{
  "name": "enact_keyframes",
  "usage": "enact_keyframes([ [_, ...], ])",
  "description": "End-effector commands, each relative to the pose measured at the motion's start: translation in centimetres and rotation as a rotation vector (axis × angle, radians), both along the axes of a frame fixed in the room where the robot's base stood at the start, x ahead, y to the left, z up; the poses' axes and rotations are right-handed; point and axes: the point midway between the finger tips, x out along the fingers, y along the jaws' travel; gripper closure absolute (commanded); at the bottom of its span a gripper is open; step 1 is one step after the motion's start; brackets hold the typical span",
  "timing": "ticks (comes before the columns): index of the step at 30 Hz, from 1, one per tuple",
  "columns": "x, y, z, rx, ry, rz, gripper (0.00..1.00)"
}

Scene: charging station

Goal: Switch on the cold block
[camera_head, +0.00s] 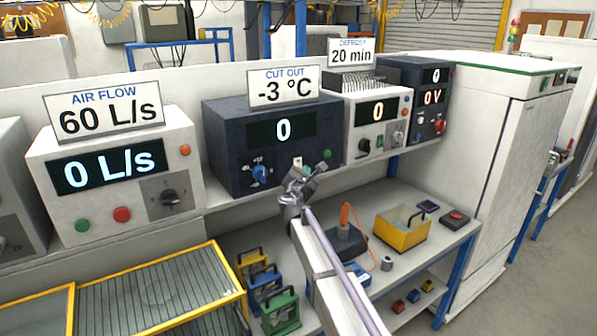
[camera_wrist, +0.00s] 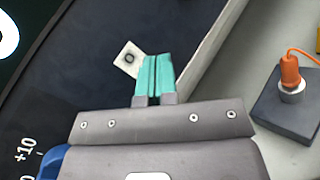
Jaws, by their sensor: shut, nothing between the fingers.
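The dark blue unit (camera_head: 225,150) under the "CUT OUT -3 °C" sign appears to be the cold block; its display (camera_head: 282,129) reads 0. It has a blue dial knob (camera_head: 261,174). In the wrist view its dark front (camera_wrist: 70,75) shows a small white switch plate (camera_wrist: 127,58) marked with a ring, and a "+10" dial mark. My gripper (camera_head: 300,172) is at the lower right of this front. In the wrist view its teal fingers (camera_wrist: 153,78) are shut and empty, with the tips beside the switch plate and partly overlapping its edge. I cannot tell whether they touch it.
An air flow unit (camera_head: 110,165) stands to the left and a defrost unit (camera_head: 376,125) to the right. Below are a yellow bin (camera_head: 402,230) and a dark block with an orange plug (camera_wrist: 290,72). A white cabinet (camera_head: 500,170) stands at the far right.

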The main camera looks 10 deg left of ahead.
Motion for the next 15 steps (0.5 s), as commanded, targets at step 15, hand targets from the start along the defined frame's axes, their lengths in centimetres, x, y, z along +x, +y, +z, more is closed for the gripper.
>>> enact_keyframes([
  [15, 0.57, 0.54, -0.1, 0.0, 0.0, 0.0, 1.0],
])
